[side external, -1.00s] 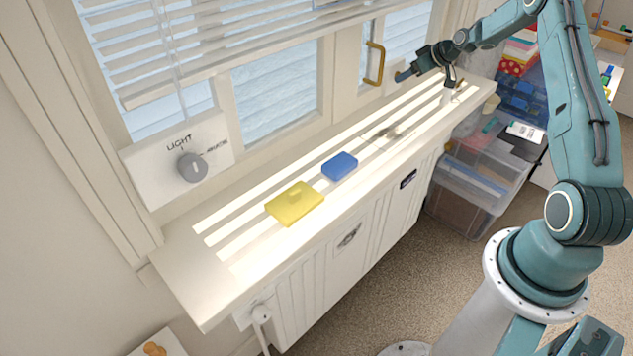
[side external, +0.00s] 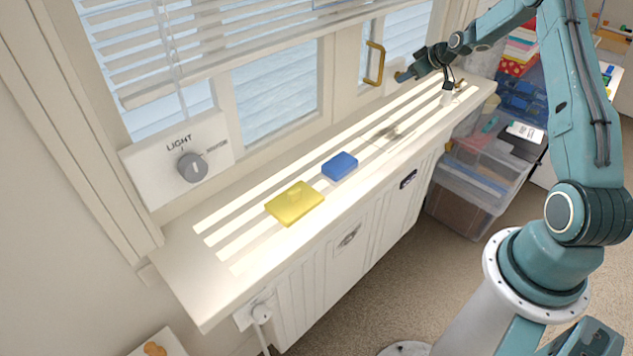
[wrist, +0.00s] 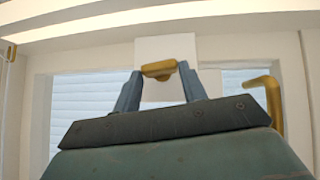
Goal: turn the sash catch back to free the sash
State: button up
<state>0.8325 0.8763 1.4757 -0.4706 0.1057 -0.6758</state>
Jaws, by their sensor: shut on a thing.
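The brass sash catch (wrist: 158,70) shows in the wrist view as a short bar in front of a pale plate on the window frame. My gripper (wrist: 160,78) has its two blue-grey fingers closed on either side of the bar. In the side external view my gripper (side external: 401,76) is at the window frame, above the far part of the sill. The catch is too small and too covered there to judge its angle.
A brass handle (side external: 375,63) stands on the window frame left of my gripper. The sill (side external: 215,285) holds a yellow block (side external: 295,207) and a blue block (side external: 340,166). A grey light knob (side external: 192,167) is at the left. Clear bins (side external: 470,190) stand beyond the sill.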

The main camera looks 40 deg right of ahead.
jog(key=n+h, duration=0.1)
jog(key=a+h, duration=0.1)
jog(key=h, duration=0.1)
jog(key=shift+f+n, duration=0.15)
jog(key=shift+n, duration=0.25)
jog(key=h, duration=0.1)
jog(key=n+h, duration=0.1)
jog(key=n+t+h, duration=0.1)
jog(key=shift+a+f, duration=0.35)
jog(key=n+h, duration=0.1)
jog(key=n+t+h, duration=0.1)
jog(key=h, duration=0.1)
jog(key=shift+a+f, duration=0.15)
jog(key=shift+f, duration=0.2)
jog(key=shift+f+n+t+h, duration=0.2)
jog(key=shift+n+t+h, duration=0.5)
jog(key=shift+n+h, duration=0.25)
jog(key=o, duration=1)
jog(key=shift+s+a+f, duration=0.1)
jog(key=shift+s+a, duration=0.05)
